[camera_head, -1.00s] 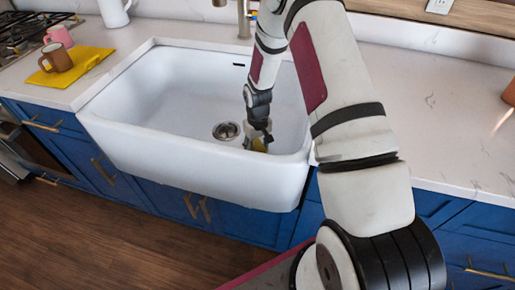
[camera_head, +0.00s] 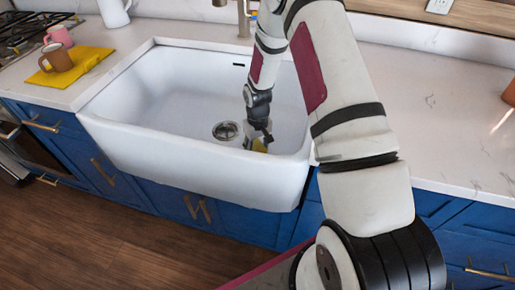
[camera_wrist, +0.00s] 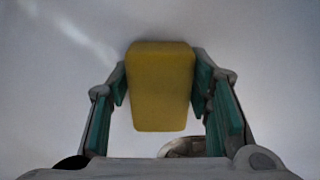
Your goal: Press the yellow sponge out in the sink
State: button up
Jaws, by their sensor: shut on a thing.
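The yellow sponge (camera_wrist: 161,88) is upright between the two fingers of my gripper (camera_wrist: 160,76) in the wrist view. The gripper is shut on it, with a finger against each side. In the head view the gripper (camera_head: 259,138) points down into the white sink (camera_head: 185,152), near its right front corner. Only a small part of the sponge (camera_head: 259,146) shows there, low in the basin. I cannot tell whether it touches the sink floor. The drain (camera_head: 227,131) is just left of the gripper.
A brown mug (camera_head: 57,57) stands on a yellow cloth (camera_head: 86,61) on the left counter, with a pink mug (camera_head: 59,36) behind it. A tap (camera_head: 244,18) rises behind the sink. The basin's left side is empty. The right counter (camera_head: 450,110) is mostly clear.

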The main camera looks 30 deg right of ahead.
aim_at(257, 147)
jog(key=shift+s+f, duration=0.1)
jog(key=shift+f, duration=0.05)
jog(key=shift+r+p, duration=2.2)
jog(key=shift+r, duration=2.9)
